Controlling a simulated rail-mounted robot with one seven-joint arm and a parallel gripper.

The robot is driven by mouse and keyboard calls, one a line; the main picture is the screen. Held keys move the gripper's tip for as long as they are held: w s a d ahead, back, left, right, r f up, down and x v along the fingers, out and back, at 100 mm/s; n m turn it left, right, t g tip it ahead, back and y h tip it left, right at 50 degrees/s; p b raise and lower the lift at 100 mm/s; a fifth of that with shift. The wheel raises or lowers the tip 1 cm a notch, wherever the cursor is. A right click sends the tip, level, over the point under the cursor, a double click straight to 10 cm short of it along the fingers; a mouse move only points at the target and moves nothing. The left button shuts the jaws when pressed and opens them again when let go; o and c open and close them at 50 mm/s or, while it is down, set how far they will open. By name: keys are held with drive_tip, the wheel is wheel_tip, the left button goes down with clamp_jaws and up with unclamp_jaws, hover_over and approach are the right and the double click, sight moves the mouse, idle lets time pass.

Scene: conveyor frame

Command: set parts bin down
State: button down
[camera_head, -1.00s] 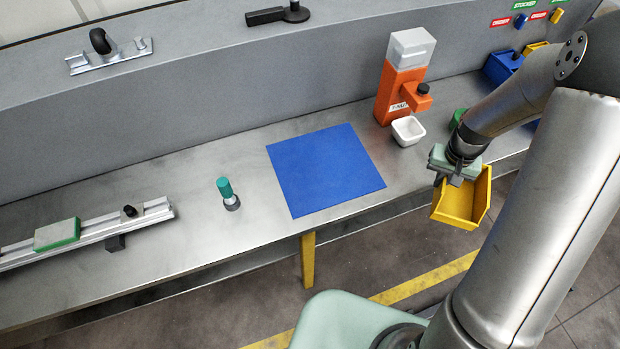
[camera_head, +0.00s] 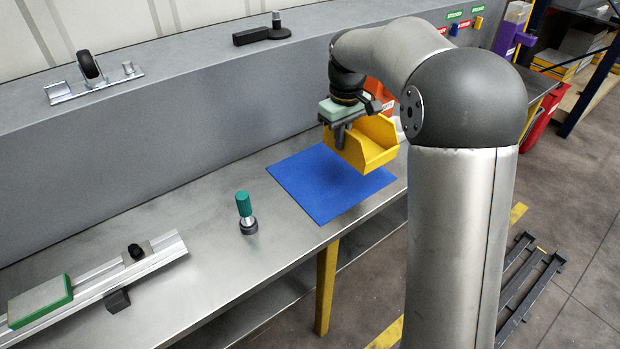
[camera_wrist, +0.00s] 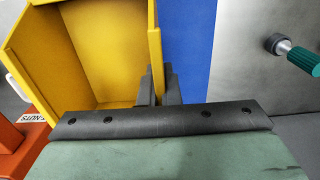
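The yellow parts bin (camera_head: 362,155) hangs from my gripper (camera_head: 340,133) above the right part of the blue mat (camera_head: 310,187) in the head view. In the wrist view the fingers (camera_wrist: 160,90) are closed on one wall of the bin (camera_wrist: 105,45), and its open inside looks empty. The blue mat also shows in the wrist view (camera_wrist: 186,45), beside and below the bin. The mat's visible part on the metal bench is bare. The bin's exact height above the mat is hard to tell.
A green-handled tool (camera_head: 245,210) stands on the bench left of the mat. A rail with a green-edged block (camera_head: 40,302) lies farther left. The orange dispenser (camera_head: 382,95) is mostly hidden behind my arm and the bin. The bench between tool and rail is clear.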

drive_tip(key=a+f, duration=0.2)
drive_tip(key=a, duration=0.1)
drive_tip(key=a+f+p, duration=0.1)
drive_tip(key=a+f, duration=0.2)
drive_tip(key=a, duration=0.1)
drive_tip(key=a+f+p, duration=0.1)
drive_tip(key=a+f, duration=0.2)
drive_tip(key=a, duration=0.1)
drive_tip(key=shift+w+a+f, duration=0.2)
drive_tip(key=shift+w+f, duration=0.05)
drive_tip(key=shift+w, duration=0.1)
drive_tip(key=shift+a+f, duration=0.2)
drive_tip(key=shift+f, duration=1.55)
drive_tip(key=shift+f, duration=0.1)
drive_tip(key=c, duration=1.6)
unclamp_jaws()
drive_tip(key=shift+c, duration=0.2)
